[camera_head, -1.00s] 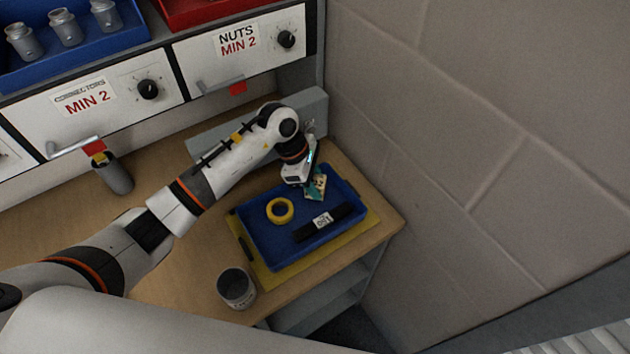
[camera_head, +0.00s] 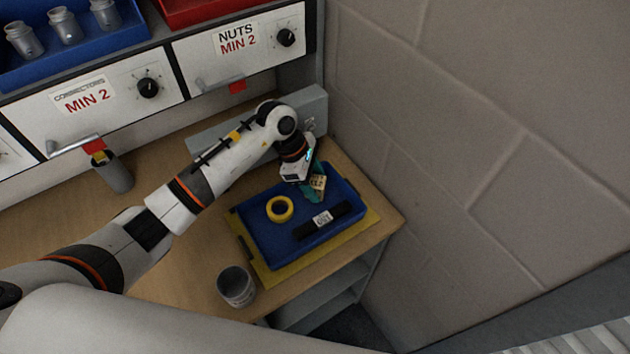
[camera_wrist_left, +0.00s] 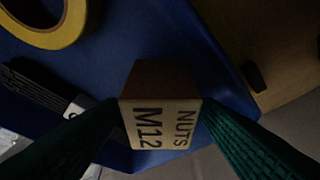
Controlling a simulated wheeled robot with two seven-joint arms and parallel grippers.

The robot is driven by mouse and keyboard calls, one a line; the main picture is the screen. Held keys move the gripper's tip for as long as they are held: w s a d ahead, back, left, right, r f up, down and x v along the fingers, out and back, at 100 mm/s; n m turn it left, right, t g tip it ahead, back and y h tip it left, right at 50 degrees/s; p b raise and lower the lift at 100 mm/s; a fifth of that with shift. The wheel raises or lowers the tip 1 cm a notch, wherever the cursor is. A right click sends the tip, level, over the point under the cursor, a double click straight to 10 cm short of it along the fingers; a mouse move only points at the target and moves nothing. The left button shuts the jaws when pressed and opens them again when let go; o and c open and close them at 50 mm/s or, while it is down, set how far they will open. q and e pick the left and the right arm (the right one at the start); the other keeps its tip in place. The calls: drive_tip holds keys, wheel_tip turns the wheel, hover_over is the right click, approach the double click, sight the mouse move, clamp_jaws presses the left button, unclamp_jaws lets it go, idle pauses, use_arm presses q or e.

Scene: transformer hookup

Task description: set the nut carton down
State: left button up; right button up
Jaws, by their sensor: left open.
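The nut carton (camera_head: 318,183) is a small brown box with a pale label. In the left wrist view the carton (camera_wrist_left: 160,120) shows "NUTS M12" on its near face. It is at the blue tray's (camera_head: 268,257) far right end; I cannot tell how its base rests. My left gripper (camera_head: 314,186) is open, with its green fingers on either side of the carton. In the left wrist view the left gripper (camera_wrist_left: 162,112) has a finger close to each side of the carton; any contact is unclear. My right gripper is not in view.
The tray also holds a yellow tape roll (camera_head: 280,209) and a black labelled item (camera_head: 329,222). It lies on a yellow mat (camera_head: 277,268) on the wooden bench. A grey cup (camera_head: 236,287) stands near the front edge. A block wall (camera_head: 480,150) closes off the right side.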

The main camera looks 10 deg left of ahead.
use_arm(q)
drive_tip(key=b+v, duration=0.2)
drive_tip(key=v, duration=0.9)
drive_tip(key=shift+b, duration=0.35)
drive_tip(key=shift+r, duration=0.1)
